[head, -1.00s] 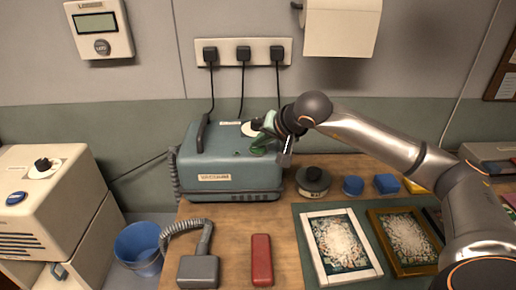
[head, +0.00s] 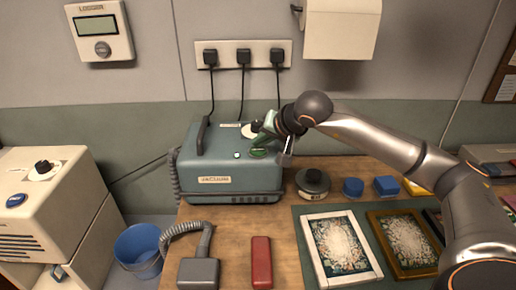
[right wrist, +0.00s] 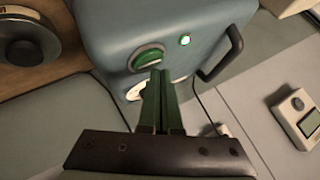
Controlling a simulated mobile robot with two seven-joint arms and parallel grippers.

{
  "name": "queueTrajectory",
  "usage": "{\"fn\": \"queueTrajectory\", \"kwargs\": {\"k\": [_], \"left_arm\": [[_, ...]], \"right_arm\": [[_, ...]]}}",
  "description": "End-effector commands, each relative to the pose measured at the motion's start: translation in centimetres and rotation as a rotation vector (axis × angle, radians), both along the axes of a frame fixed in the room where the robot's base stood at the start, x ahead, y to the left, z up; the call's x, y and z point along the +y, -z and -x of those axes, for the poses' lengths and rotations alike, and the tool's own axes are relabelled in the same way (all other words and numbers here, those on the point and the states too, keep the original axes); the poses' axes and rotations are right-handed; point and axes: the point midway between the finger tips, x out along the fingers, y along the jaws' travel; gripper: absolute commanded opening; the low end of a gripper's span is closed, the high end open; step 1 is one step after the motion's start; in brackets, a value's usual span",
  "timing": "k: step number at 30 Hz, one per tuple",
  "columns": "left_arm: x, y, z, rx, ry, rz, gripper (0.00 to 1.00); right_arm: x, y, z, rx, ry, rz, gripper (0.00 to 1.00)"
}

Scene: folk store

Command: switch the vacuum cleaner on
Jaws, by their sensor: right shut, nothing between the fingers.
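In the right wrist view the lamp (right wrist: 185,40) glows green beside the green button (right wrist: 148,57). My right gripper (head: 261,138), with green fingers, is shut and empty over the box top. Its fingertips (right wrist: 160,74) are close to the button; I cannot tell whether they touch. My left gripper is not in view.
A ribbed hose runs down the vacuum's left side to a grey nozzle (head: 198,272). A red block (head: 261,262), a round dark-topped device (head: 313,181), blue blocks and framed pictures (head: 341,246) lie on the bench. A power strip (head: 243,53) is on the wall. A blue bucket (head: 139,250) stands left.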

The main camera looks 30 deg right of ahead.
Motion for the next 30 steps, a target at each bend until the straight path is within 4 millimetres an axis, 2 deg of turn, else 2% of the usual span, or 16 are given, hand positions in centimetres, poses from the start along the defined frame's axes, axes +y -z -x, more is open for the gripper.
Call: {"fn": "queueTrajectory", "kwargs": {"k": [18, 30], "left_arm": [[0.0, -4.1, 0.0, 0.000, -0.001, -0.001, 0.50], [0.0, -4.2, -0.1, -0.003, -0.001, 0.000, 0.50]], "right_arm": [[0.0, -5.9, 0.0, -0.001, 0.000, 0.000, 0.00], [0.0, -5.9, 0.0, 0.000, 0.000, 0.000, 0.00]]}}
